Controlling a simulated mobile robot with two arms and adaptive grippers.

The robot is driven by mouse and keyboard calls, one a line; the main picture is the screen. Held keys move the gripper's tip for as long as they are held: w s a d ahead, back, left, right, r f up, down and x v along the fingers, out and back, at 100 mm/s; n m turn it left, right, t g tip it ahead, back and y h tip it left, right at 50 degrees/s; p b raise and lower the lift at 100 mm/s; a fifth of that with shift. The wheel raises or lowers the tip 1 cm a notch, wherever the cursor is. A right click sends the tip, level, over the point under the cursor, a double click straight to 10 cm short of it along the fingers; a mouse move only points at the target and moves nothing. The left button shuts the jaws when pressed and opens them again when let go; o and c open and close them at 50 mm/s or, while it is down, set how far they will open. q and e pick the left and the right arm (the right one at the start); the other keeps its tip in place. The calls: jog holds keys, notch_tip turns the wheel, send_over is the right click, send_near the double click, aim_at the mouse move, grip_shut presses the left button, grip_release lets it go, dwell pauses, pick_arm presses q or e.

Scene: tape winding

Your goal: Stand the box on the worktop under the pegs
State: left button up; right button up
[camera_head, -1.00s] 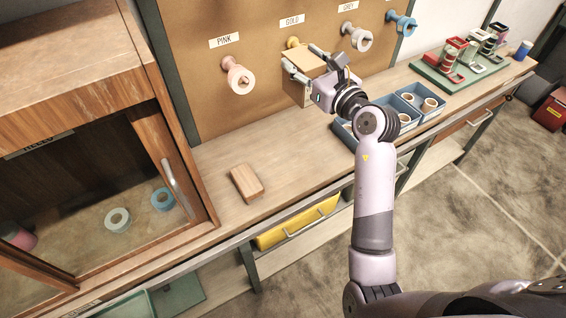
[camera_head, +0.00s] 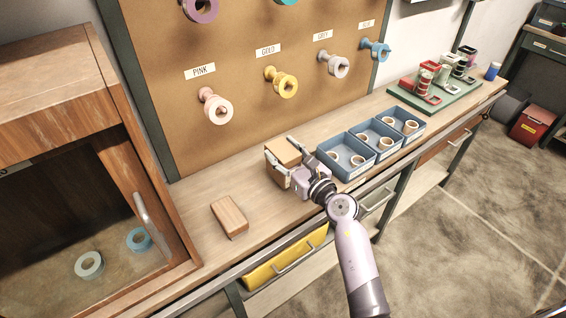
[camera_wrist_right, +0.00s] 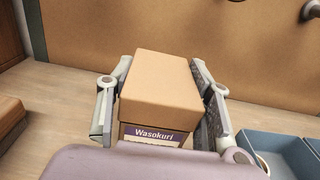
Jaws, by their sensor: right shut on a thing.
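The cardboard box (camera_head: 284,150) is at the worktop (camera_head: 262,197), below the pegboard's pegs and left of the blue trays. My right gripper (camera_head: 286,163) is shut on it from the front, a finger on each side. In the right wrist view the box (camera_wrist_right: 160,82) is upright between the fingers of my right gripper (camera_wrist_right: 160,100), with a purple "Wasokuri" label facing the wrist. Its bottom edge is hidden, so I cannot tell whether it touches the worktop. The pink peg (camera_head: 216,108), gold peg (camera_head: 281,82) and grey peg (camera_head: 334,63) carry tape rolls. My left gripper is not in view.
A wooden block (camera_head: 229,217) lies left of the box. Blue trays (camera_head: 347,168) with rolls stand close on its right. A green rack (camera_head: 437,96) is farther right. A wooden cabinet (camera_head: 58,105) stands at the left. Worktop between block and cabinet is clear.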

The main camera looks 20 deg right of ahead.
jog(key=shift+f, duration=1.2)
jog(key=shift+f+b, duration=0.1)
jog(key=shift+b, duration=0.25)
jog(key=shift+f, duration=0.15)
jog(key=o, duration=1.2)
jog(key=shift+o, duration=0.2)
jog(key=shift+r, duration=0.4)
jog(key=v, duration=1)
jog(key=shift+s+d+f+b, duration=0.15)
jog(key=shift+s+f+b, duration=0.05)
jog(key=shift+s+b, duration=0.15)
jog(key=shift+s+d+r, duration=0.15)
jog(key=shift+s+d, duration=0.1)
jog(key=shift+s, duration=0.35)
